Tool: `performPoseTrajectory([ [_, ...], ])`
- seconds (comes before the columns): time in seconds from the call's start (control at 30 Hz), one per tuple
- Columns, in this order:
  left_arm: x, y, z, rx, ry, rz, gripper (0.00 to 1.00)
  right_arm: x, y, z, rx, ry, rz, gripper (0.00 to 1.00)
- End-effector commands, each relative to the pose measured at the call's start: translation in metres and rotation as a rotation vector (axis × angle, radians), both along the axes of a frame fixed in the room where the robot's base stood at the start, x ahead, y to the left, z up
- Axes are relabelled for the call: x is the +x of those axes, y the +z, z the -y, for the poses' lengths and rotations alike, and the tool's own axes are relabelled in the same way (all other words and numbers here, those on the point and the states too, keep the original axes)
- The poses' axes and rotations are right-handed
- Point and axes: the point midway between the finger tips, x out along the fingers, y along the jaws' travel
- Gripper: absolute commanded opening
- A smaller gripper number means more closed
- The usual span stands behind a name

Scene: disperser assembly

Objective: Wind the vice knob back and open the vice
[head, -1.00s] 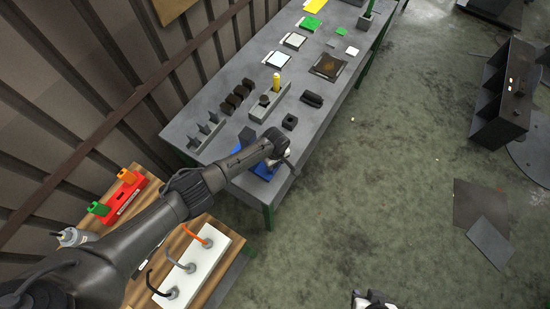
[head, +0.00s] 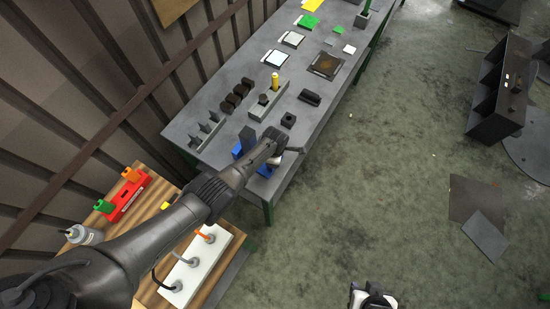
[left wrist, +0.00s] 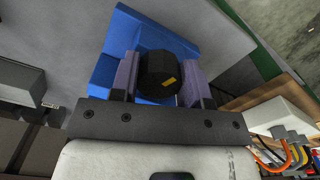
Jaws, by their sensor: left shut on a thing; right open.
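The blue vice (head: 245,145) stands on the near end of the grey bench, partly hidden behind my left arm. It also shows in the left wrist view (left wrist: 135,35). The black vice knob (left wrist: 160,73), with a yellow mark on it, sits between the two fingers of my left gripper (left wrist: 160,78). That gripper is shut on the knob, one finger on each side. In the head view my left gripper (head: 275,160) is at the vice and mostly hidden by its own wrist. My right gripper (head: 370,298) is at the bottom edge, open, empty and far from the bench.
The grey bench (head: 320,120) carries a grey block with a yellow cylinder (head: 275,82), dark parts (head: 310,97) and several plates further back. A wooden table (head: 150,205) at lower left holds a red holder (head: 125,195) and a white cable box (head: 195,265). Open floor lies right.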

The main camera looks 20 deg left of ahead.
Motion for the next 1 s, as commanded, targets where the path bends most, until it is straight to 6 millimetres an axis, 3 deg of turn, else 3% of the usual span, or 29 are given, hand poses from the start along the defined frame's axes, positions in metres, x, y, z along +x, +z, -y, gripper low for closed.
performPoseTrajectory([
  [0.73,0.0017,0.0025,0.0009,-0.001,0.076,0.0,0.19,-0.0002,0.0021,0.0017,-0.005,0.004,0.0,0.43],
  [0.77,0.0017,0.0026,0.0009,-0.001,0.076,0.0,0.43,-0.0002,0.0021,0.0015,-0.005,0.004,0.0,0.43],
  [1.0,0.0012,0.0016,0.0005,-0.001,0.076,0.0,0.66,-0.0001,0.002,-0.0001,0.0,-0.001,0.0,0.43],
])
